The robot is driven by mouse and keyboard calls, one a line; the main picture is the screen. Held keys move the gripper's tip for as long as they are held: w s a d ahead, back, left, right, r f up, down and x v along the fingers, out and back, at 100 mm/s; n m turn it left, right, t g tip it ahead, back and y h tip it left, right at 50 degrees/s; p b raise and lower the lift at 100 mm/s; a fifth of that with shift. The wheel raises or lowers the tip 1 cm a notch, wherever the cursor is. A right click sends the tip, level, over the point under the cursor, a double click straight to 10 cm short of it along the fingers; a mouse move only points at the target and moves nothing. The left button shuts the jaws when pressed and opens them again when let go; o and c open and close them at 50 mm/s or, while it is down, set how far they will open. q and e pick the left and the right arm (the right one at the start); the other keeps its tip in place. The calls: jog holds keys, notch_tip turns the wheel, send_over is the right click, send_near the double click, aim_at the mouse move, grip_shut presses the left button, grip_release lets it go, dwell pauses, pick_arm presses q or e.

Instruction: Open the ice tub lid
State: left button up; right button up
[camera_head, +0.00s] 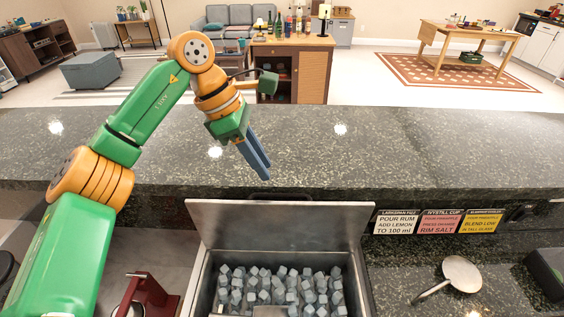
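The ice tub (198,289) is a metal bin set into the counter at the bottom middle, filled with several grey-blue ice cubes (282,287). Its lid (280,222) is a flat metal panel standing raised along the tub's back edge, so the tub is open from above. My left gripper (262,172) hangs over the dark counter, just behind and above the lid's top edge. Its two blue fingers lie side by side with no clear gap and hold nothing. It looks apart from the lid. My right gripper is not in view.
A speckled dark bar ledge (420,150) runs across behind the tub and is clear. Three recipe cards (440,222) stand right of the lid. A round metal strainer-like tool (460,274) lies on the right counter. A dark red device (146,297) stands left of the tub.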

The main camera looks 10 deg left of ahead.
aim_at(279, 195)
pick_arm(q)
jog(key=x, duration=0.2)
jog(key=p+x, duration=0.1)
jog(key=s+x, duration=0.1)
jog(key=x, duration=0.1)
jog(key=shift+d+f+p, duration=0.15)
jog(key=shift+f+p, duration=0.15)
jog(key=shift+p, duration=0.1)
jog(key=shift+w+d+f, duration=0.1)
jog(key=shift+f, duration=0.25)
jog(key=shift+w+f, duration=0.15)
jog(key=shift+w, duration=0.05)
grip_shut()
dwell(0.5)
